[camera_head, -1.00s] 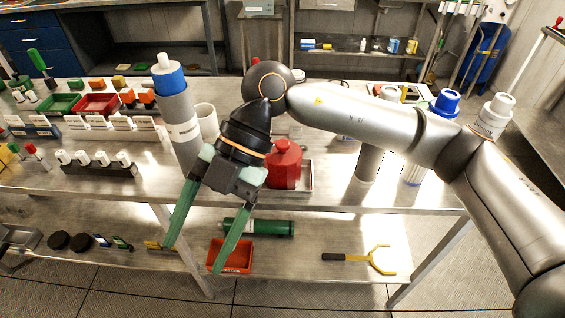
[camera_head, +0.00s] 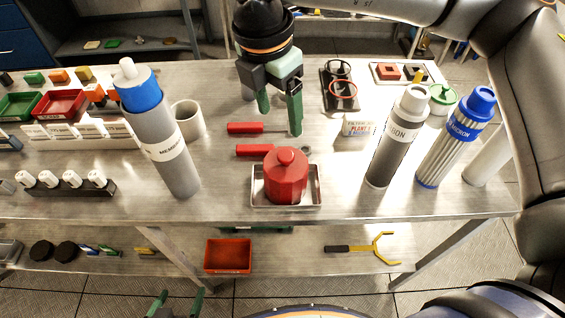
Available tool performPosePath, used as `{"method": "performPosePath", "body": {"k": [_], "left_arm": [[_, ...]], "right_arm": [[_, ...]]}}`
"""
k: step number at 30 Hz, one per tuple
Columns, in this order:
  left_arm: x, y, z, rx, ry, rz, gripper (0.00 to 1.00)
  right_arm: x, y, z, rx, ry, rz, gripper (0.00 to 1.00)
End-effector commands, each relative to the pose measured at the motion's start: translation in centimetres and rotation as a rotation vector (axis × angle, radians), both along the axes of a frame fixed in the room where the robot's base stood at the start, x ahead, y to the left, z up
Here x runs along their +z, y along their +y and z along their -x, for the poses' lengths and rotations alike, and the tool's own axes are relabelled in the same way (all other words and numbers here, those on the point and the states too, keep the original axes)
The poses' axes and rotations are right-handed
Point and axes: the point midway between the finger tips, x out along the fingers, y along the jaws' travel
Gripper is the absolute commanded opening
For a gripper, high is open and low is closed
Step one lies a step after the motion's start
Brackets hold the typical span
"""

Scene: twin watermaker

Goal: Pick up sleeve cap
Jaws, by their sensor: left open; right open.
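No label in view reads "sleeve cap", so I cannot tell for certain which piece it is. A red faceted cap-like piece (camera_head: 286,178) with a round knob sits upright in a small metal tray (camera_head: 259,203) at the table's front middle. My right gripper (camera_head: 279,124) points down above the table behind it. Its green fingers are apart, with nothing between them. My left gripper (camera_head: 178,298) shows only its green fingertips at the bottom edge, below and left of the red piece, apart and empty. The rest of it is out of frame.
A grey membrane cylinder (camera_head: 165,140) with a blue top stands left. A carbon cartridge (camera_head: 397,140) and a blue-capped micron cartridge (camera_head: 455,140) stand right. Two red-handled tools (camera_head: 246,128) lie behind the tray. A red bin (camera_head: 228,256) and yellow wrench (camera_head: 380,248) are on the lower shelf.

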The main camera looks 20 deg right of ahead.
Motion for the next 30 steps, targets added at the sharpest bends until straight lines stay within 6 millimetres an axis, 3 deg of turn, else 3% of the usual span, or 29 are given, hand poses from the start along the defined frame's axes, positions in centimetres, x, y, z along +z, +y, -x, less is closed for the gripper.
{"method": "performPosePath", "body": {"k": [6,14,21,30], "left_arm": [[0.3,0.0,0.6,0.000,0.013,-0.001,1.00],[1.0,0.0,0.5,-0.001,0.012,0.000,1.00],[2.0,0.0,0.4,-0.001,0.010,-0.001,1.00],[2.1,0.0,0.3,-0.001,0.008,-0.001,1.00]], "right_arm": [[-3.7,-0.5,-0.2,0.000,0.003,0.001,0.76],[-5.8,-0.7,-0.3,0.002,0.004,0.000,0.76],[-9.3,-1.1,-0.3,0.001,0.004,0.000,0.76],[-10.1,-1.2,-0.4,0.001,0.001,-0.002,0.76]]}}
